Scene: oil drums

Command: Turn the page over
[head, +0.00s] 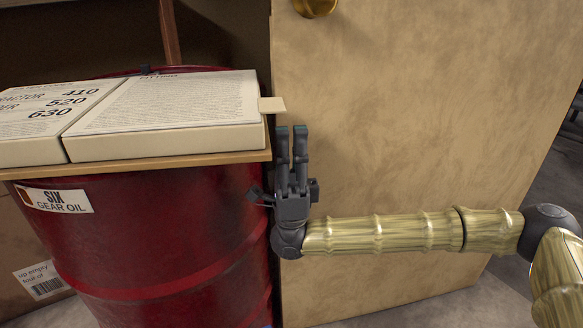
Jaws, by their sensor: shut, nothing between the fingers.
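A thick open book lies on a wooden board (150,164) on top of a red oil drum (160,240). Its left page (40,112) shows large printed numbers. Its right page (170,105) carries small lines of text and lies flat. A small cream tab (272,104) sticks out from the right page's outer edge. My gripper (292,130) is shut and empty, with its fingertips pointing up. In the picture it is just right of the book's right edge and below the tab. I cannot tell whether the fingers touch the tab or the board.
A tan door-like panel (400,130) with a brass knob (315,5) stands behind my gripper. A cardboard box (35,270) with a barcode label stands at the lower left. Dark shelving is behind the drum. Open floor shows at the lower right.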

